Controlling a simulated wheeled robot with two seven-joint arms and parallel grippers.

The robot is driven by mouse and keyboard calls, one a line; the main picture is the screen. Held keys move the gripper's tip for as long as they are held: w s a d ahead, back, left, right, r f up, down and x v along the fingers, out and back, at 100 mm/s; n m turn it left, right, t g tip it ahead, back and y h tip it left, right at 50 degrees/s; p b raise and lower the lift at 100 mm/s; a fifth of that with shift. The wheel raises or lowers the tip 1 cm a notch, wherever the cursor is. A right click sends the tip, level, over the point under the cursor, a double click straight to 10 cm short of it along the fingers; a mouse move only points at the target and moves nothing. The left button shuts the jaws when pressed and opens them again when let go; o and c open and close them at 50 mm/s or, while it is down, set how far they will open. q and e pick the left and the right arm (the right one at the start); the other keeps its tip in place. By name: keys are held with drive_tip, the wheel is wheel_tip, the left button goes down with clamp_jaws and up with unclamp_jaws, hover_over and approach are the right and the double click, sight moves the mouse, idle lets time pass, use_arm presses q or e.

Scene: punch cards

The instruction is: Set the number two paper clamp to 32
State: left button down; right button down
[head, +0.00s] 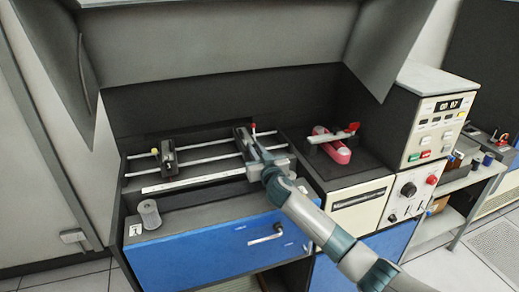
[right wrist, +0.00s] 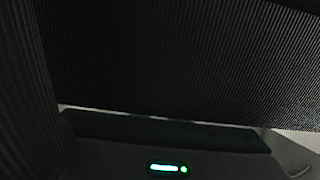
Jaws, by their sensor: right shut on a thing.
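Two dark paper clamps sit on the pale rails of the machine bed in the head view. The left clamp (head: 167,157) has a yellow knob, and the right clamp (head: 243,138) has a red-tipped lever. I cannot read which one is number two. My right gripper (head: 259,155) is at the right clamp, shut on it, and partly hides it. A pale scale bar (head: 190,183) runs along the front of the rails; its numbers are too small to read. The right wrist view is mostly dark, with a green-lit indicator. My left gripper is not in view.
A grey cylinder (head: 149,214) stands at the front left above the blue drawer front (head: 200,250). A red-handled device (head: 333,145) and a cream control panel (head: 435,128) stand to the right. A grey hood (head: 210,35) hangs above.

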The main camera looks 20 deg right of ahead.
sight(246, 150)
drive_tip(key=a, duration=0.3)
drive_tip(key=shift+s+a, duration=0.1)
drive_tip(key=shift+a, duration=0.1)
drive_tip(key=shift+d, duration=0.1)
drive_tip(key=c, duration=1.7)
unclamp_jaws()
drive_tip(key=s+b, duration=0.1)
drive_tip(key=s, duration=0.4)
drive_tip(key=s+b, duration=0.2)
drive_tip(key=s, duration=0.4)
drive_tip(key=s+b, duration=0.1)
drive_tip(key=s, duration=0.5)
drive_tip(key=shift+s+d+b, duration=0.2)
drive_tip(key=shift+d+b, duration=0.1)
drive_tip(key=shift+b, duration=0.05)
